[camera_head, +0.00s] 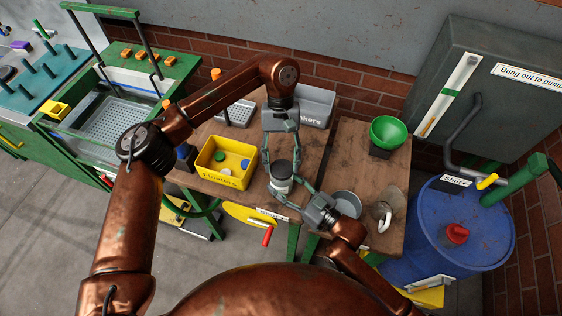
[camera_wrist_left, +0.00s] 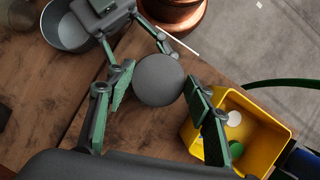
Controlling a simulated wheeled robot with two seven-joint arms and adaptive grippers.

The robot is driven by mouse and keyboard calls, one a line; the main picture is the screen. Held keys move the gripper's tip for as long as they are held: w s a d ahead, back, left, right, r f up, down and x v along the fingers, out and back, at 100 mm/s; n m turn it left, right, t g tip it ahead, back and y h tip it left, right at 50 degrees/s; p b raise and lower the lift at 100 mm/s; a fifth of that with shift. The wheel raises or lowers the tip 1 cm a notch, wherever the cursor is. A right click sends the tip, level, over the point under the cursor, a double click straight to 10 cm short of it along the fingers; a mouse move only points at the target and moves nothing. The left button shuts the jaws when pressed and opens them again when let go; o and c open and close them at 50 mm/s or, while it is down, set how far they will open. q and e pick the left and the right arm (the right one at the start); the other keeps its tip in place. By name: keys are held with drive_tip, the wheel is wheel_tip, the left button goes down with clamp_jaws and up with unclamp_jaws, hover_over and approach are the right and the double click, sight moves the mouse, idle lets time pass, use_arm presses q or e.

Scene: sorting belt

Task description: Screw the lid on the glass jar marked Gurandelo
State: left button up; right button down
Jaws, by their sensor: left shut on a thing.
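The glass jar (camera_head: 280,186) stands near the front of the wooden bench, pale below a dark grey round lid (camera_head: 283,168). Its marking is too small to read. The lid sits at the jar's mouth; I cannot tell how tight it is. My left gripper (camera_head: 281,162) reaches down from above and is shut on the lid, a finger on either side. The lid also shows from above in the left wrist view (camera_wrist_left: 158,80), hiding the jar. My right gripper (camera_head: 285,183) comes from the lower right, with its fingers around the jar below the lid.
A yellow bin (camera_head: 205,178) with lids in it stands left of the jar. A grey bin (camera_head: 318,102) is behind. A blue barrel (camera_head: 440,235) stands beyond.

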use_arm(q)
drive_tip(key=m+y, duration=0.1)
drive_tip(key=m, duration=0.2)
drive_tip(key=m+y, duration=0.1)
drive_tip(key=m, duration=0.2)
drive_tip(key=shift+d+t, duration=0.15)
drive_tip(key=shift+t, duration=0.15)
drive_tip(key=m+t+y, duration=0.1)
drive_tip(key=m, duration=0.3)
drive_tip(key=shift+y, duration=0.4)
drive_tip(key=o, duration=0.6)
drive_tip(key=shift+o, duration=0.2)
drive_tip(key=shift+r, duration=2.25)
